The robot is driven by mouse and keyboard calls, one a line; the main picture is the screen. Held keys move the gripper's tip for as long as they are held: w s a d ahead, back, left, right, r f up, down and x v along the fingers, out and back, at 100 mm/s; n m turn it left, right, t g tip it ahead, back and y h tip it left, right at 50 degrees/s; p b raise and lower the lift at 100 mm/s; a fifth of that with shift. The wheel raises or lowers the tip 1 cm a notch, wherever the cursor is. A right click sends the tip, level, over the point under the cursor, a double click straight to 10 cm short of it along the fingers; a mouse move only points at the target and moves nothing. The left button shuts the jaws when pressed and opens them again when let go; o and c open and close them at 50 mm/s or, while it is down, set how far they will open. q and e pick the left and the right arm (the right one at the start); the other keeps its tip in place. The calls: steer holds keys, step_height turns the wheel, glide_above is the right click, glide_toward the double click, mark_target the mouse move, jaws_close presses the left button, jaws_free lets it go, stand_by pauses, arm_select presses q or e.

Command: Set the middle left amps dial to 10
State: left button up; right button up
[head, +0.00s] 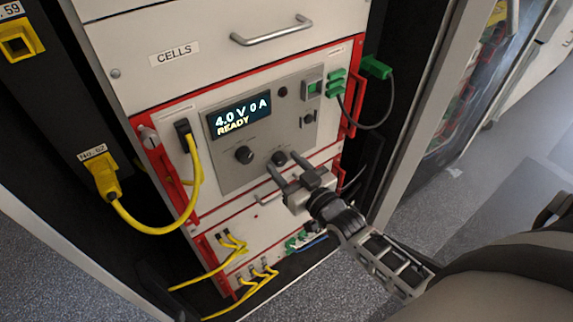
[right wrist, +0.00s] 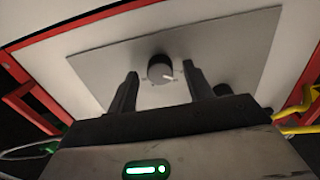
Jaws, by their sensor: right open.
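The cycler's grey panel (head: 230,175) carries a lit display (head: 240,115) reading 4.0 V 0 A READY. Below it are two black dials: a left dial (head: 244,155) and a right dial (head: 279,158); their labels are too small to read. My right gripper (head: 283,164) is open in front of the right dial. In the right wrist view, that dial (right wrist: 160,68) shows between and beyond the two fingers, apart from both, its white mark pointing to the lower right. The other dial (right wrist: 223,89) is partly hidden by the gripper body. My left gripper is out of view.
A yellow cable (head: 196,185) loops at the panel's left and green plugs (head: 337,82) with a dark cable sit at its right. Red handles (head: 357,85) stick out at the sides. The CELLS drawer (head: 190,50) is above; more yellow cables (head: 232,243) are below.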

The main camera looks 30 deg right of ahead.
steer(key=shift+w, duration=0.2)
steer(key=c, duration=1)
steer(key=shift+o, duration=0.2)
steer(key=shift+m, duration=0.4)
steer(key=m+p, duration=0.1)
steer(key=m, duration=0.1)
steer(key=shift+m, duration=2.5)
